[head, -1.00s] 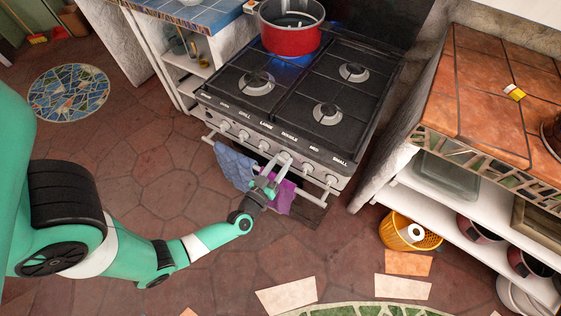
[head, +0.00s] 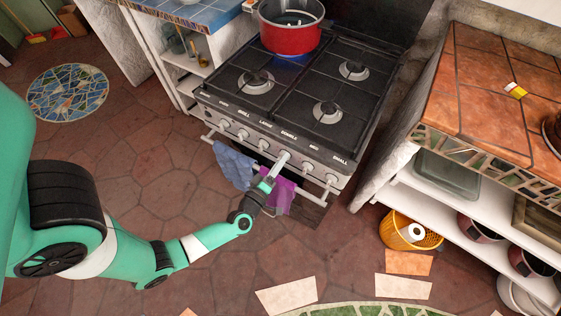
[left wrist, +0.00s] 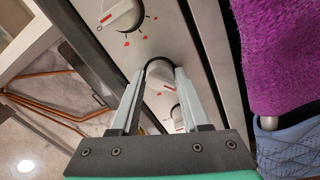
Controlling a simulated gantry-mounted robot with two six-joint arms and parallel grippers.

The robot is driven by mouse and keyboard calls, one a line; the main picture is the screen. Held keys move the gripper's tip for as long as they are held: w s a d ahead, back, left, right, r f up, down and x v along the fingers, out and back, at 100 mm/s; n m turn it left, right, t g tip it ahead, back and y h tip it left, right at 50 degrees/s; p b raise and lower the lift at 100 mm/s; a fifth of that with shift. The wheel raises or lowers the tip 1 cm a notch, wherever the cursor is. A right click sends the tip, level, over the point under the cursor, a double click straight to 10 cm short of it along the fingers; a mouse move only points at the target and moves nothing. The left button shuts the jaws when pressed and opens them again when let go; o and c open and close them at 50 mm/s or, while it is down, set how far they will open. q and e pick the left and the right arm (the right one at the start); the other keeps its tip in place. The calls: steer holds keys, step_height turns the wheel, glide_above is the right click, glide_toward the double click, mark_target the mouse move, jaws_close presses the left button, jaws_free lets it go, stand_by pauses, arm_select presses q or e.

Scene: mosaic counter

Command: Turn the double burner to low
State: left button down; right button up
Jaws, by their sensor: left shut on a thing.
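The stove (head: 300,100) has a row of pale knobs along its front panel. In the head view my left gripper (head: 283,160) is at the front panel, at the knob below the "DOUBLE" label (head: 289,135). In the left wrist view the left gripper (left wrist: 161,76) is shut on that white knob (left wrist: 160,81), with one finger on each side. The fingers partly hide the knob, so its setting is not clear. My right gripper is not in view.
Neighbouring knobs (left wrist: 122,14) (left wrist: 177,113) sit close on either side. A rail below the panel carries a blue towel (head: 234,166) and a purple towel (head: 279,194). A red pot (head: 290,40) stands on a back burner. A tiled counter (head: 480,90) is at the right.

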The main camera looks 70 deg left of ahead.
arm_select(q)
steer(key=shift+n, duration=1.2)
steer(key=shift+c, duration=1.9)
jaws_free()
steer(key=p+v, duration=0.3)
steer(key=v, duration=0.8)
steer(key=shift+s+d, duration=0.25)
steer(key=shift+a+r, duration=0.1)
steer(key=shift+r, duration=0.05)
